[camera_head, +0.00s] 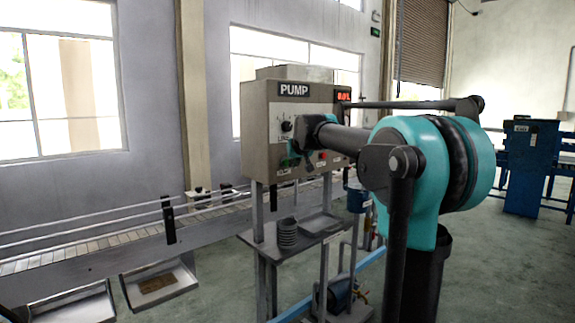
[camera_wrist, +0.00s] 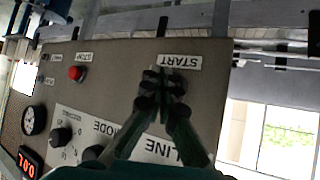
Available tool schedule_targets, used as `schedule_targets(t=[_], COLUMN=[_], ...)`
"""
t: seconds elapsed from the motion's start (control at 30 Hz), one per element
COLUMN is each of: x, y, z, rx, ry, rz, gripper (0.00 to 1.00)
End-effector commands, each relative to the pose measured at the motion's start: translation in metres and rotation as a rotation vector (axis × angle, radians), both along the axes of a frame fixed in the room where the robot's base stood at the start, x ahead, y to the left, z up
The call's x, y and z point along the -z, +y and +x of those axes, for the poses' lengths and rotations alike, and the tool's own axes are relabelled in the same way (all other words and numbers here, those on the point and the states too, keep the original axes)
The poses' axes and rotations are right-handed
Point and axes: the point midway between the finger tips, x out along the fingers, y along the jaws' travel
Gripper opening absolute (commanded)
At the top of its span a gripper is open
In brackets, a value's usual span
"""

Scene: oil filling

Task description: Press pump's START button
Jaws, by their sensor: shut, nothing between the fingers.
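The pump's control box (camera_head: 262,135) is a beige cabinet marked PUMP. In the wrist view its panel (camera_wrist: 110,95) appears upside down. A white START label (camera_wrist: 179,61) shows just beyond my gripper's fingertips (camera_wrist: 163,82). The START button itself is hidden, apparently behind the fingers. My gripper is shut and empty, with its tips close in front of the panel at the label. I cannot tell whether they touch. In the head view my gripper (camera_head: 291,158) is at the box's lower front, partly hidden by my arm.
A red button (camera_wrist: 76,73) sits to the left on the panel in the wrist view. Dark knobs (camera_wrist: 60,137) and a red display (camera_wrist: 27,161) are also there. A conveyor (camera_head: 110,240) runs left of the box. A small table (camera_head: 262,240) stands below.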

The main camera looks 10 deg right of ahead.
Motion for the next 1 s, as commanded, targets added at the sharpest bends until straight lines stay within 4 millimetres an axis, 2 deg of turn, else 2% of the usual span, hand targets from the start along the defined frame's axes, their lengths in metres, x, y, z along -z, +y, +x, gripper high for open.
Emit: schedule_targets(t=[0.63,1.0], x=[0.0,-0.0003], y=[0.0001,0.0052], z=[0.0002,0.0068], rx=[0.0,0.0], ry=[0.0,0.0], rz=[0.0,0.0], gripper=[0.0,0.0])
